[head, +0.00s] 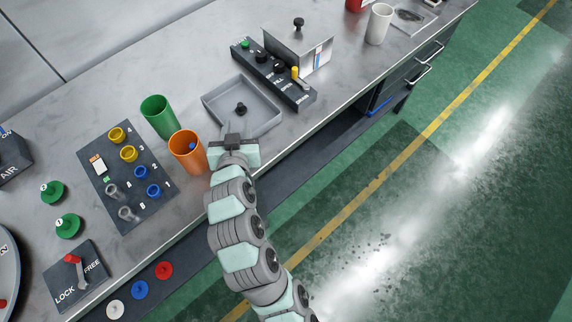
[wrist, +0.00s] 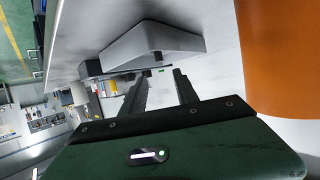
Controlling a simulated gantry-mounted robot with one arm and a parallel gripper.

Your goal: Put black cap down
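A small black cap (head: 241,108) sits inside the shallow grey tray (head: 215,103) on the bench. The tray also shows in the wrist view (wrist: 125,48), with a small dark shape near its edge that may be the cap. My gripper (head: 233,139) is just on the near side of the tray, apart from the cap. In the wrist view its two dark fingers (wrist: 160,75) stand apart with nothing seen between them. The gripper is open and empty.
An orange cup (head: 186,152) stands close left of my gripper and fills the right of the wrist view (wrist: 284,50). A green cup (head: 159,117) is behind it. A dark panel with knobs (head: 274,73) lies beyond the tray. The bench's front edge is close by.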

